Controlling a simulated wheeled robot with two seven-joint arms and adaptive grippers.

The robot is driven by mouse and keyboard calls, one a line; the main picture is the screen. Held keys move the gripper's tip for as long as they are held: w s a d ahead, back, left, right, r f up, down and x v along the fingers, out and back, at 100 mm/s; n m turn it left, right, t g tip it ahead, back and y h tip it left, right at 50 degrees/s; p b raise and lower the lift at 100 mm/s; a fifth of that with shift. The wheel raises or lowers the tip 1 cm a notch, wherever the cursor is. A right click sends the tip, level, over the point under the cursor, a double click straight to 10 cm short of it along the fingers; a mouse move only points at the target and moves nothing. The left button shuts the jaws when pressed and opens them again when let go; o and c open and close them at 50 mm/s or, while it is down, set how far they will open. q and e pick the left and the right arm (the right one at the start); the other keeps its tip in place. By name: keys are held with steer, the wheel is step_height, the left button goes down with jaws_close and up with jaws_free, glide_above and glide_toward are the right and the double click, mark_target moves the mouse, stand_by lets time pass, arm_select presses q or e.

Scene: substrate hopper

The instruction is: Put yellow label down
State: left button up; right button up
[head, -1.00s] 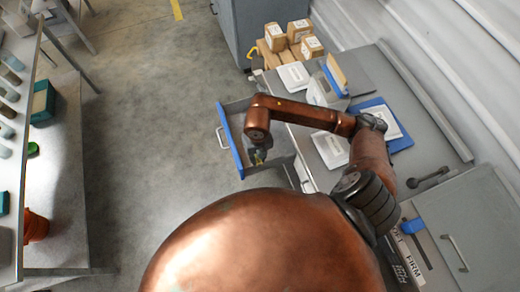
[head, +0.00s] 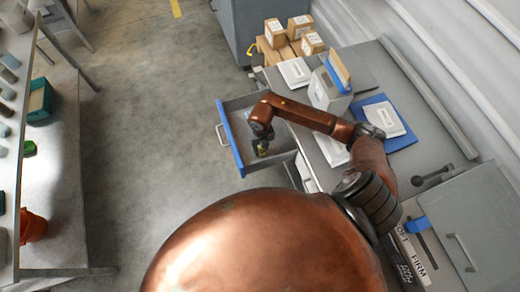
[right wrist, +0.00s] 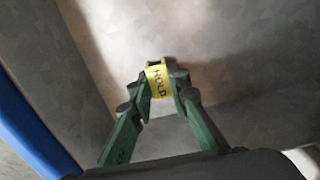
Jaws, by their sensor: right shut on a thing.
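The yellow label (right wrist: 159,82), marked HOLD, is between the fingertips of my right gripper (right wrist: 158,88) in the right wrist view. The gripper is shut on it. In the head view my right gripper (head: 260,148) is over the open drawer (head: 236,105), which has a blue front, and the label shows only as a small yellow spot. In the right wrist view the grey drawer floor (right wrist: 220,50) lies beyond the label; I cannot tell whether the label touches it. My left gripper is not in view.
The grey bench (head: 362,78) at the right carries white packets (head: 294,72), a blue tray (head: 402,142) and a holder (head: 327,92). Cardboard boxes (head: 274,33) stand at the back. A shelf table (head: 75,215) with containers is at the left. The floor between is clear.

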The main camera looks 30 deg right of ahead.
mark_target(261, 150)
steer(key=shift+o, duration=1.3)
steer(key=shift+f, duration=0.1)
steer(key=o, duration=0.5)
step_height(261, 150, up, 12)
steer(key=shift+r+p, duration=0.2)
steer(key=shift+p, duration=0.6)
